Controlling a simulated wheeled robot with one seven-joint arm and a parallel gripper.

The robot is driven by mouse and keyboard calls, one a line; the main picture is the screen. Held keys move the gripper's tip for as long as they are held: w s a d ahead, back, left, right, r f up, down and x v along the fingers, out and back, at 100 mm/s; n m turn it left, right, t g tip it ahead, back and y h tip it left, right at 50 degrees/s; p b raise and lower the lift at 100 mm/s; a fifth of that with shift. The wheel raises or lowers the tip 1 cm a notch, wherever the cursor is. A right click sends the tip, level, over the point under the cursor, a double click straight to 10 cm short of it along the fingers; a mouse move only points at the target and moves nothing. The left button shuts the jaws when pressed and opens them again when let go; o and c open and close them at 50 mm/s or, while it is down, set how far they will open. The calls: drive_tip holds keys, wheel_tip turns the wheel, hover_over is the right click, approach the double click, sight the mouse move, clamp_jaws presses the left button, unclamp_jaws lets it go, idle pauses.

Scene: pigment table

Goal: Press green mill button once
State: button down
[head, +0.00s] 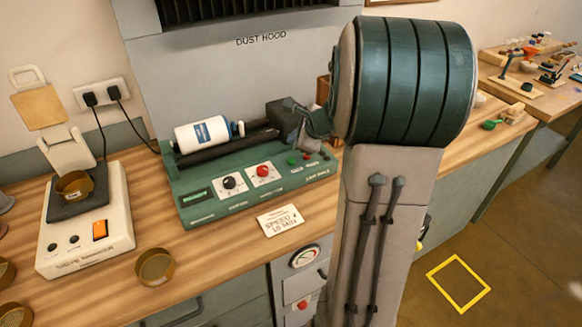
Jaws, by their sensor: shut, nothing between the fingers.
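The green roller mill (250,195) stands on the wooden bench and bears a white jar (203,134) on its dark rollers. Its green button (292,161) is a small round knob at the right of the front panel. My gripper (294,148) is partly seen at the mill's right end, reaching in from the right, shut and empty. Its tips point down just above and behind the green button. I cannot tell whether they touch the mill. My large green and grey arm link hides the bench to the right.
The mill's panel also has a red button (263,171) and a black knob (229,182). A sign card (280,220) lies in front. The grey dust hood (225,75) rises behind.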

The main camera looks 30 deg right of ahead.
sight(292, 162)
drive_tip(key=shift+f+b, duration=1.7)
drive_tip(key=shift+f, duration=0.6)
drive_tip(key=shift+f, duration=0.15)
drive_tip(key=shift+f+b, duration=0.25)
drive_tip(key=shift+b, duration=0.25)
